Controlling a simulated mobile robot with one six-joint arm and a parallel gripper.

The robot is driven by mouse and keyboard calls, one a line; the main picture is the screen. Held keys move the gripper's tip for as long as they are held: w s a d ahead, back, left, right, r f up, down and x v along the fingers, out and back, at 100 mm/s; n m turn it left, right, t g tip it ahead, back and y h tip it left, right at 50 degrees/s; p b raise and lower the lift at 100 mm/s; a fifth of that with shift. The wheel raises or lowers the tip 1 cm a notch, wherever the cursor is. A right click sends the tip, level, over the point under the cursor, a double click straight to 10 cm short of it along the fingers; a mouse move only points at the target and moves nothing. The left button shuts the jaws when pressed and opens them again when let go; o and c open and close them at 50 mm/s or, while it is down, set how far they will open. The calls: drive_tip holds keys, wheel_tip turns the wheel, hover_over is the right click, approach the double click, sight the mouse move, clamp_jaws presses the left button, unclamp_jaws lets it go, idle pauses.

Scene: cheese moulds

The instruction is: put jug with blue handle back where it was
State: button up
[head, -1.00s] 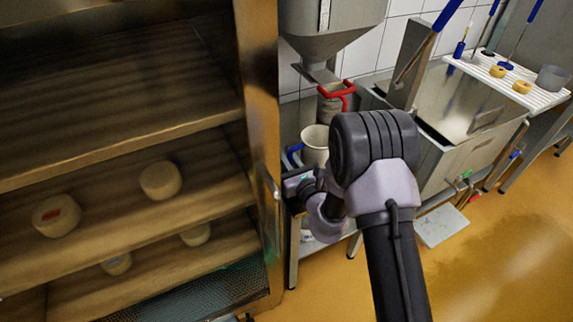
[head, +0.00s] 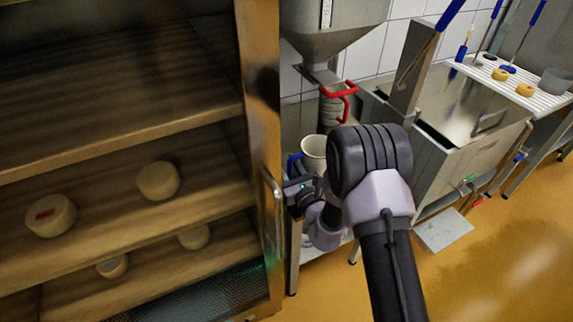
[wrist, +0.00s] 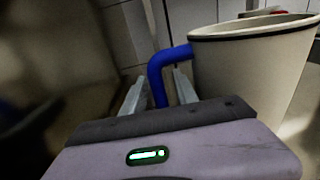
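The jug with the blue handle (head: 314,148) is a pale, wide-mouthed jug low behind my arm, right of the cabinet's edge. Its lower part is hidden by my arm in the head view. In the wrist view the jug (wrist: 250,65) fills the right side, and its blue handle (wrist: 157,80) runs down between my two fingers. My gripper (wrist: 157,92) is shut on this handle, with one finger on each side. In the head view my gripper (head: 296,182) is mostly dark and small beside the jug. Whether the jug's base touches a surface is hidden.
A jug with a red handle (head: 334,105) stands behind, under a steel funnel (head: 335,30). A wooden-shelved cabinet (head: 258,130) with several cheeses is close on the left. A steel vat (head: 450,125) stands right of my arm.

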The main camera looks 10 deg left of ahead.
drive_tip(key=shift+r, duration=0.25)
drive_tip(key=p+v, duration=0.1)
drive_tip(key=v, duration=1.1)
drive_tip(key=shift+f, duration=0.1)
